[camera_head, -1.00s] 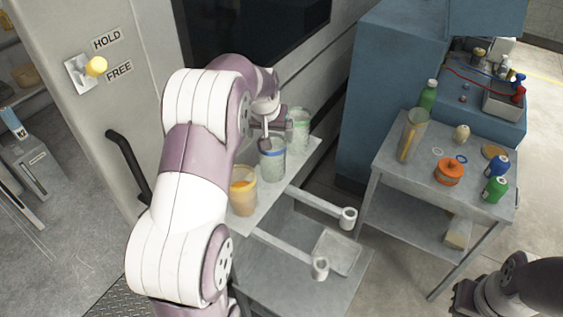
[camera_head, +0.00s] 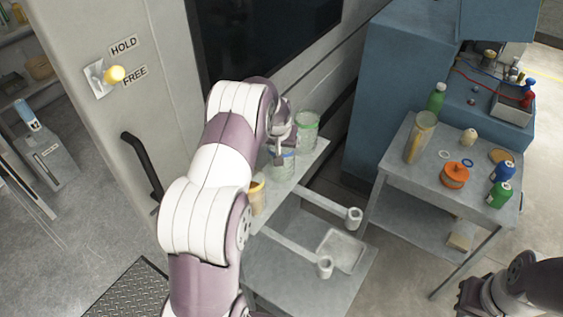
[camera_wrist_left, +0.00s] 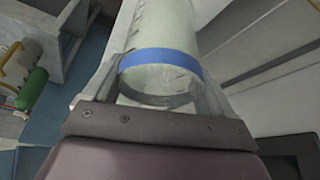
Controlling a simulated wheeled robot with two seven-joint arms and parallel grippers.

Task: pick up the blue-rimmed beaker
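The blue-rimmed beaker (camera_head: 284,167) is clear glass with a blue band and stands on the narrow shelf by the machine. In the left wrist view the beaker (camera_wrist_left: 160,65) lies between my left fingers, one on each side close to the glass. I see no clear closing on it; contact is hard to judge. My left gripper (camera_head: 283,148) is at the beaker's upper part, and my arm hides some of it. My right gripper (camera_head: 468,297) is at the lower right, far from the beaker, with its fingertips unclear.
A green-rimmed beaker (camera_head: 307,131) stands behind the blue-rimmed one, and an orange-filled beaker (camera_head: 257,196) stands in front, partly behind my arm. The shelf (camera_head: 314,158) is narrow. A side table (camera_head: 418,187) at the right holds bottles, a tall container and an orange pot.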

